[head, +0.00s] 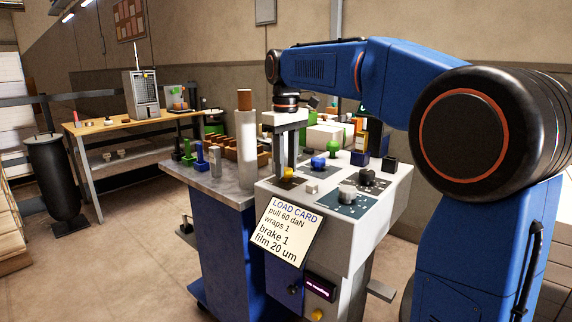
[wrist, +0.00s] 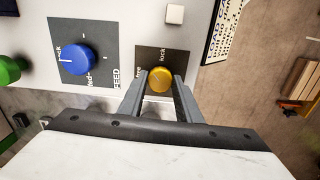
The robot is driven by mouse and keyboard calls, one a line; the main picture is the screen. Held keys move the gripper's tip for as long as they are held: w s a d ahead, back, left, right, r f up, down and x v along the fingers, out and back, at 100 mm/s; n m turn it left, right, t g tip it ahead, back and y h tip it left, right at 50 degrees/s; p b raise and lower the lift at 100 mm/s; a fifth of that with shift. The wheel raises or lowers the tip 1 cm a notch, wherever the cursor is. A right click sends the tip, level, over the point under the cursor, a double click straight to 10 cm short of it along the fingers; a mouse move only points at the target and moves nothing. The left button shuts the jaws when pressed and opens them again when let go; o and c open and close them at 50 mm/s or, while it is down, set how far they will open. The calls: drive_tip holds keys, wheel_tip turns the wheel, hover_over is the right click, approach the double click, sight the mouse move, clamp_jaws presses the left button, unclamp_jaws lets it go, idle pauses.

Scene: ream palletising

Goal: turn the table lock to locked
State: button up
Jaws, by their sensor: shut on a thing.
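The table lock is a yellow knob (wrist: 159,80) on a dark plate (wrist: 176,55) lettered "free" and "lock" in the wrist view. In the head view the yellow knob (head: 288,174) sits at the left of the grey console top. My gripper (head: 286,170) reaches straight down over it. In the wrist view my gripper's two fingers (wrist: 159,86) stand on either side of the knob, shut on it. The knob's pointer is too faint to tell which word it faces.
A blue knob (wrist: 79,57) on a plate marked "FEED" sits beside the yellow one. A green knob (head: 333,146), a grey knob (head: 347,190) and a black knob (head: 368,175) share the console. A white post (head: 246,140) stands left of my gripper. A load card (head: 284,232) hangs in front.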

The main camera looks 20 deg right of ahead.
sight(286, 169)
drive_tip(key=m, duration=0.4)
drive_tip(key=shift+m, duration=2.3)
drive_tip(key=o, duration=1.1)
drive_tip(key=shift+r, duration=0.1)
wheel_tip(286, 169, up, 17)
drive_tip(key=shift+r, duration=0.15)
